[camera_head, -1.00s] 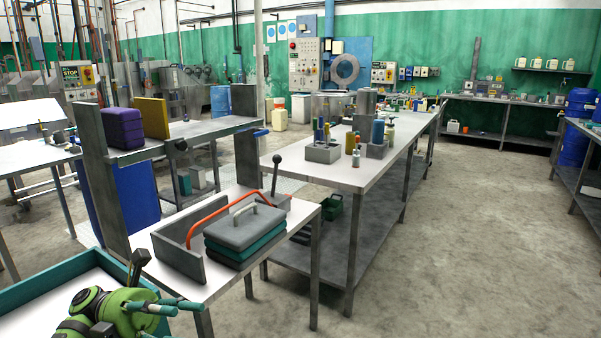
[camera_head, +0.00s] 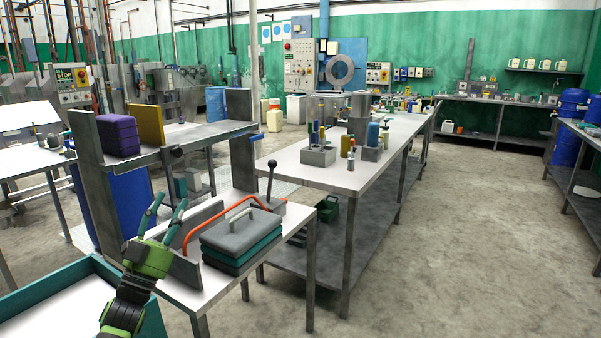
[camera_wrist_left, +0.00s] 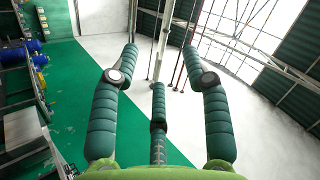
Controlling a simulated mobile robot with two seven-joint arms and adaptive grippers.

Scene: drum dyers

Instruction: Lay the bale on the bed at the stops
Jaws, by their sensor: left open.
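A grey and teal layered block with a pale handle on top (camera_head: 242,234), which may be the bale, lies flat on a low white-topped bench (camera_head: 200,299), apparently the bed. A grey upright plate (camera_head: 186,272) stands along its left side. I cannot tell whether they touch. An orange bar (camera_head: 188,238) arches behind the block. My left gripper (camera_head: 168,205) is open and empty, its fingers pointing up, left of the block and in front of the plate. In the left wrist view its spread fingers (camera_wrist_left: 160,75) have only wall and roof beyond. My right gripper is not in view.
A black-knobbed lever (camera_head: 271,180) stands at the bench's back. A purple block (camera_head: 118,135) and a yellow board (camera_head: 146,125) sit on a raised shelf. A teal-rimmed tray (camera_head: 50,290) is at the lower left. A long table (camera_head: 345,178) stands right; open floor lies beyond.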

